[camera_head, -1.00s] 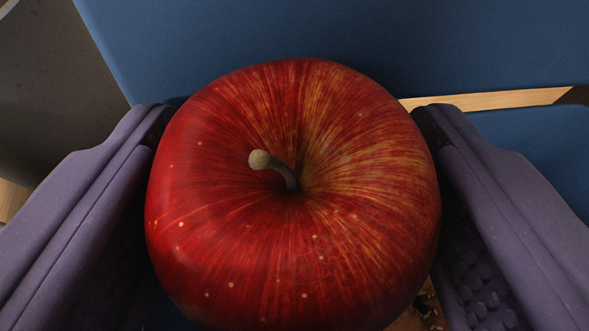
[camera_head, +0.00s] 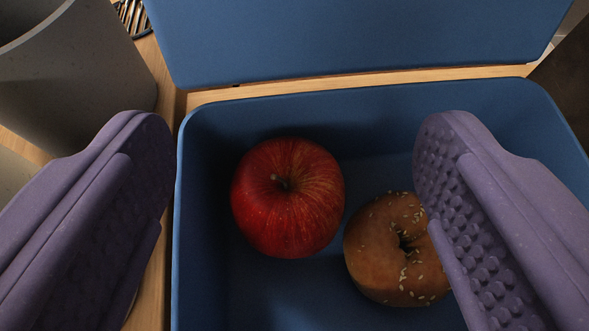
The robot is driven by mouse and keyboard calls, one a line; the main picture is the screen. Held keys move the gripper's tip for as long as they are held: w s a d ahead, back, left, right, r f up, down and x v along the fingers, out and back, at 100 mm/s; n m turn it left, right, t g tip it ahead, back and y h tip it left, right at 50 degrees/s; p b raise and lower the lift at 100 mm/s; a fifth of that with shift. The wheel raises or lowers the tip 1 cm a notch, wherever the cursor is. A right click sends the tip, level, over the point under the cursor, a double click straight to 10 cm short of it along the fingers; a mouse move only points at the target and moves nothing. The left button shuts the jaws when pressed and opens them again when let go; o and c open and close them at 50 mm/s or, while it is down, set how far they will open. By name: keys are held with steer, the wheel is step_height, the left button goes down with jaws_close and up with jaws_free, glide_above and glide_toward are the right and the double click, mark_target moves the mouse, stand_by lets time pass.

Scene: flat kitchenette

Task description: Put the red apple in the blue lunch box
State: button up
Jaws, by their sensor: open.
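The red apple (camera_head: 287,198) sits inside the blue lunch box (camera_head: 330,98), near its left and back walls, with its stem facing up. My gripper (camera_head: 295,215) is open and empty, with its purple padded fingers spread wide to either side of the apple and nearer to the camera. The right finger covers part of the box's right side and the edge of a bagel. The front of the box is out of view.
A seeded bagel (camera_head: 385,265) lies in the box, right of the apple. The blue lid (camera_head: 350,40) stands open behind the box. A grey speckled container (camera_head: 80,85) stands at the left on the wooden surface (camera_head: 150,285). A dark slatted object (camera_head: 132,16) shows at the top left.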

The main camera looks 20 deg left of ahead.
steer(key=p+v, duration=0.2)
steer(key=v, duration=0.6)
steer(key=w+d+r+m+g, duration=0.1)
steer(key=w+d+r+m, duration=0.35)
steer(key=w+r, duration=0.95)
steer(key=w+d+r+n+t, duration=0.1)
steer(key=w+d+r, duration=0.2)
steer(key=d+r, duration=1.15)
steer(key=s+d+r+t+h, duration=0.1)
steer(key=s+d+r, duration=0.3)
steer(key=r, duration=0.5)
steer(key=s+d+r+t+h, duration=0.1)
steer(key=s+d+r, duration=0.3)
steer(key=d+r, duration=0.4)
steer(key=s+d+r+t+h, duration=0.1)
steer(key=s+d+r, duration=0.4)
steer(key=r, duration=0.5)
steer(key=shift+d+m+h, duration=0.35)
steer(key=shift+d+h, duration=0.45)
steer(key=shift+d, duration=0.25)
steer(key=shift+f, duration=0.15)
